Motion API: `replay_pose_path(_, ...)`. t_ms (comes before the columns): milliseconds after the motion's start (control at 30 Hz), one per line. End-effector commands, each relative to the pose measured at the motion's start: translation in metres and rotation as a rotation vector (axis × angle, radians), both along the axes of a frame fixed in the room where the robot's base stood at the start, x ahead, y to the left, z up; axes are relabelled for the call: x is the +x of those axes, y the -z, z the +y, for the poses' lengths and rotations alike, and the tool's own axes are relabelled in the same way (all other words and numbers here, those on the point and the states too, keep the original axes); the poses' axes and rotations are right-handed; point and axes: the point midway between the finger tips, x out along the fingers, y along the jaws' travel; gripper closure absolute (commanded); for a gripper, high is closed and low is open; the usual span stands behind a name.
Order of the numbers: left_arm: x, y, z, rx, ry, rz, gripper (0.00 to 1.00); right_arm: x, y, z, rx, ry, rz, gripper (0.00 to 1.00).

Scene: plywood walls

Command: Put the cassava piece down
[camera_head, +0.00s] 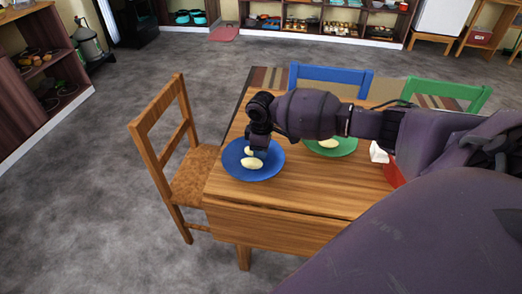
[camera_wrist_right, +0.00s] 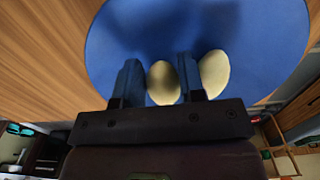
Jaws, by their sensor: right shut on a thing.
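My right gripper (camera_head: 258,150) is over the blue plate (camera_head: 231,166), pointing down. In the right wrist view my right gripper (camera_wrist_right: 160,78) is shut on a pale cassava piece (camera_wrist_right: 162,84), which sits between its two fingers. That held cassava piece (camera_head: 249,150) shows small beside the fingertips in the head view. I cannot tell whether it touches the blue plate (camera_wrist_right: 120,40). A second pale piece (camera_head: 252,163) lies on the blue plate; in the wrist view this second piece (camera_wrist_right: 214,72) is just right of the right finger. My left gripper is not in view.
A green plate (camera_head: 345,149) with a pale piece (camera_head: 329,143) stands on the wooden table (camera_head: 290,190), partly behind my arm. A red object (camera_head: 392,173) and a white one (camera_head: 378,154) are at the right. Wooden (camera_head: 165,150), blue (camera_head: 330,73) and green (camera_head: 450,89) chairs surround the table.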

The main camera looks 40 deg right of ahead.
Motion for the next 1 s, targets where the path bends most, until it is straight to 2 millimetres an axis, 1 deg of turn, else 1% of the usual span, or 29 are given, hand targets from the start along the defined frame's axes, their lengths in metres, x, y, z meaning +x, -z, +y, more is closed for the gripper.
replay_pose_path(267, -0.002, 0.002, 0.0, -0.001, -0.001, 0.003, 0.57, -0.002, 0.007, 0.0, 0.0, 0.001, 0.006, 0.86)
replay_pose_path(300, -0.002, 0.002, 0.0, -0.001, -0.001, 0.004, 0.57, -0.002, 0.008, 0.0, 0.0, 0.001, 0.006, 0.62)
replay_pose_path(367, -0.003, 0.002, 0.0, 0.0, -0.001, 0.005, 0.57, -0.002, 0.008, 0.0, 0.001, 0.001, 0.007, 0.53)
replay_pose_path(633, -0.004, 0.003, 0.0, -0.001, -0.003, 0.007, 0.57, -0.003, 0.009, 0.0, -0.001, 0.001, 0.01, 0.53)
replay_pose_path(733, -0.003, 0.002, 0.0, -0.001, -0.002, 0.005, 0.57, -0.003, 0.004, -0.001, -0.001, 0.001, 0.009, 0.53)
replay_pose_path(867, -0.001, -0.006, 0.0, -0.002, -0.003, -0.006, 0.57, -0.002, -0.015, -0.001, 0.0, 0.002, 0.004, 0.53)
replay_pose_path(1000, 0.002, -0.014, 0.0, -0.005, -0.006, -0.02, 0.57, -0.001, -0.045, 0.0, -0.001, 0.001, -0.001, 0.53)
